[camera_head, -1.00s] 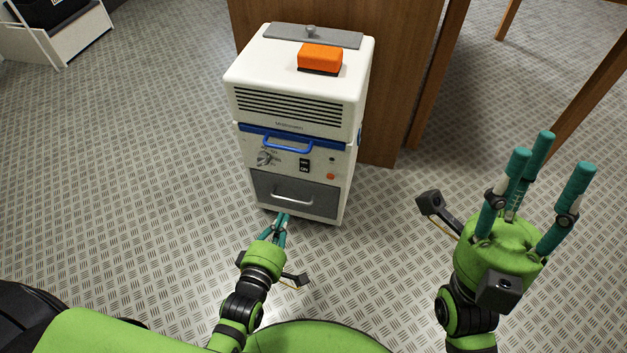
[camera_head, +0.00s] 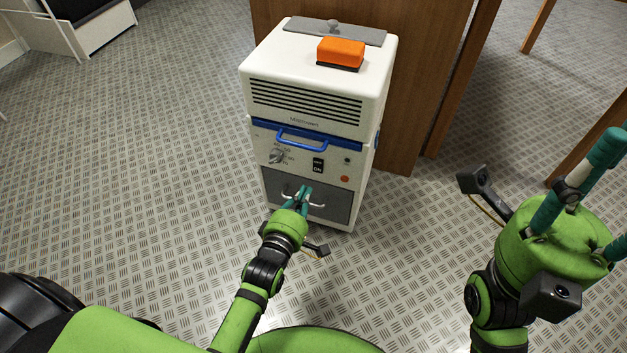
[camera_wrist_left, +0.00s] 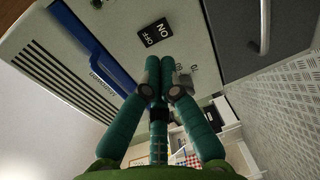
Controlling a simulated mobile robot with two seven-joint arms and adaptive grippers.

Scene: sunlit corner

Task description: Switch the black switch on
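The black switch (camera_head: 318,165) is on the front panel of a white appliance (camera_head: 262,80), right of a knob. In the left wrist view the switch (camera_wrist_left: 157,32) shows OFF and ON labels; I cannot tell which side is pressed. My left gripper (camera_head: 303,190) is in front of the appliance, below the switch in the head view. In the left wrist view its fingertips (camera_wrist_left: 158,66) are together and empty, close to the switch; contact is not clear. My right gripper (camera_head: 598,195) has spread, empty fingers at the right, partly out of frame.
A blue handle (camera_head: 301,144) crosses the appliance above the switch. A grey drawer (camera_head: 335,206) with a metal handle is below, behind my left fingers. An orange block (camera_head: 341,52) sits on top. A wooden panel (camera_head: 420,90) stands behind.

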